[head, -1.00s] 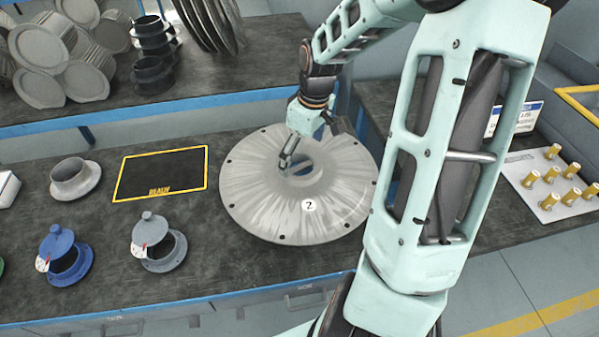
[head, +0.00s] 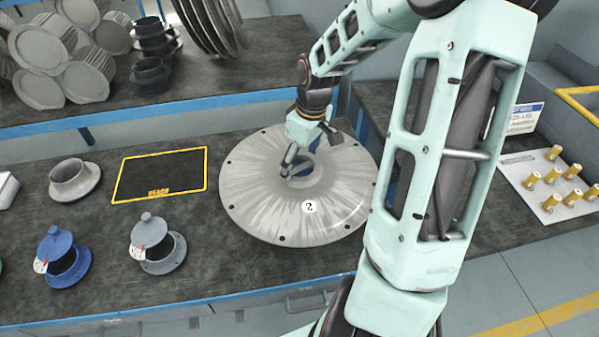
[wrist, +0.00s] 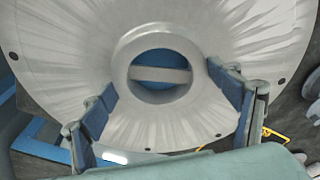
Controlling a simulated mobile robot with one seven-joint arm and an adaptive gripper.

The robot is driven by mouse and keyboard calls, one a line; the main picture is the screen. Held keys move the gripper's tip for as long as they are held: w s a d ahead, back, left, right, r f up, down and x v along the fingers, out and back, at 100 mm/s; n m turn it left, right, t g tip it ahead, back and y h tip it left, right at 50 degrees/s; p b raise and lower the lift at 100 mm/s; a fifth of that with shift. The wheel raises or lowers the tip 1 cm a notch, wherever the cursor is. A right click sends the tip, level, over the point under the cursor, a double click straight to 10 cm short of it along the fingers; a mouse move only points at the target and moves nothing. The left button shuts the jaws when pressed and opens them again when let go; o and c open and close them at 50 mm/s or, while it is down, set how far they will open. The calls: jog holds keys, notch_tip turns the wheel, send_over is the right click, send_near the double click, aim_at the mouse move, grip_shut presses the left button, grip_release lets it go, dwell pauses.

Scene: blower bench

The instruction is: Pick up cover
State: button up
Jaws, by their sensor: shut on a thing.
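The cover (head: 265,205) is a large round grey metal disc with small holes near its rim, a raised collar around a central opening and a round white tag that seems to read 2. It lies on the dark bench top, and it fills much of the wrist view (wrist: 70,45). My gripper (head: 301,162) is over the middle of the cover. In the wrist view, the blue-padded fingers of my gripper (wrist: 161,82) stand on opposite sides of the collar, shut on it. Part of the far side of the cover is hidden by my arm in the head view.
A black mat with a yellow border (head: 160,172) lies left of the cover. A blue flanged part (head: 64,260), a grey one (head: 158,245) and a grey flanged collar (head: 73,182) stand at left. A plate with several brass pegs (head: 545,205) is at right. A shelf (head: 120,112) is behind.

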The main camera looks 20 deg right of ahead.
aim_at(300, 168)
jog(key=shift+c, duration=1.1)
jog(key=shift+w, duration=0.1)
jog(key=shift+c, duration=0.3)
jog(key=shift+r, duration=0.1)
jog(key=shift+r, duration=0.1)
jog(key=shift+r+p, duration=0.55)
jog(key=shift+p, duration=0.15)
notch_tip(300, 168, up, 2)
jog(key=shift+r+p, duration=0.1)
jog(key=shift+p, duration=0.9)
jog(key=s+a+r+p, duration=0.3)
jog(key=s+r+p, duration=0.6)
jog(key=s+p, duration=0.4)
jog(key=shift+s+r+p, duration=0.3)
jog(key=shift+s+p, duration=0.05)
jog(key=shift+p, duration=0.15)
